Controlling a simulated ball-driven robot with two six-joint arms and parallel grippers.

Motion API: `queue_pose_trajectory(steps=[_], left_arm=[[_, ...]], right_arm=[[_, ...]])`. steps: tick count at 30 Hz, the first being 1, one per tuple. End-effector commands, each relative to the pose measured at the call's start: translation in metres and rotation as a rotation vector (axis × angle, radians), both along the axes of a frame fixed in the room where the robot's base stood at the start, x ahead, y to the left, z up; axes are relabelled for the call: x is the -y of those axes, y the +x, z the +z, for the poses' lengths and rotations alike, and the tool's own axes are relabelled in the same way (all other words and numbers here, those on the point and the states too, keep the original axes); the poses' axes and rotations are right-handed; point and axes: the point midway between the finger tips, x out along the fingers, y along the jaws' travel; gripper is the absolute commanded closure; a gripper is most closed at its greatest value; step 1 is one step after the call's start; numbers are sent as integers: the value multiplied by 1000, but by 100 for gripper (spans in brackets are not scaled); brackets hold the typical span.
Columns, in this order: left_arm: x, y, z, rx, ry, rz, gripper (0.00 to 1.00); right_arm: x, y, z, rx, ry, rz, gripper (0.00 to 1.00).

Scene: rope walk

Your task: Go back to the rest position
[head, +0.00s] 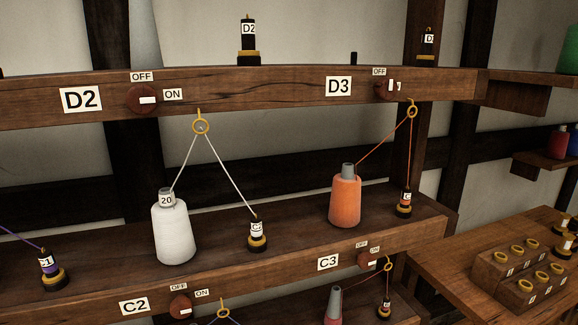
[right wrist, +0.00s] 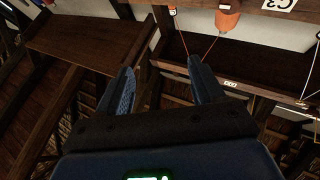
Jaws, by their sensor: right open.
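In the right wrist view my right gripper (right wrist: 160,85) is open, with its two blue fingers apart and nothing between them. Past its fingertips the wooden rack shows tilted, with part of an orange cone (right wrist: 228,20) and its orange thread at the top. Neither gripper shows in the head view, so my left gripper is out of sight.
The rack's upper beam has knobs D2 (head: 142,98) and D3 (head: 386,89). On the shelf below stand a white cone (head: 173,232) and an orange cone (head: 345,198), threaded through brass rings to bobbins. A holder block (head: 518,280) sits on a side table at right.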

Motion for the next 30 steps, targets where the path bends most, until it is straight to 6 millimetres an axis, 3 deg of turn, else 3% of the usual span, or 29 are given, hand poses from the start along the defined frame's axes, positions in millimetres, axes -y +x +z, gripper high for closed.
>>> queue_pose_trajectory(steps=[1, 6, 15, 20, 30], left_arm=[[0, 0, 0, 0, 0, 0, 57], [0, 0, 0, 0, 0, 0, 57], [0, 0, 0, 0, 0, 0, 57], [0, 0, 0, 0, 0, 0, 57], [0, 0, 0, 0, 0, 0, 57]], right_arm=[[-10, -17, -19, -50, -5, 15, 33], [-37, -68, -70, -212, -34, 62, 33], [-62, -143, -131, -457, -29, 141, 33], [-67, -158, -141, -506, -30, 163, 33], [-67, -158, -141, -506, -30, 163, 33]])
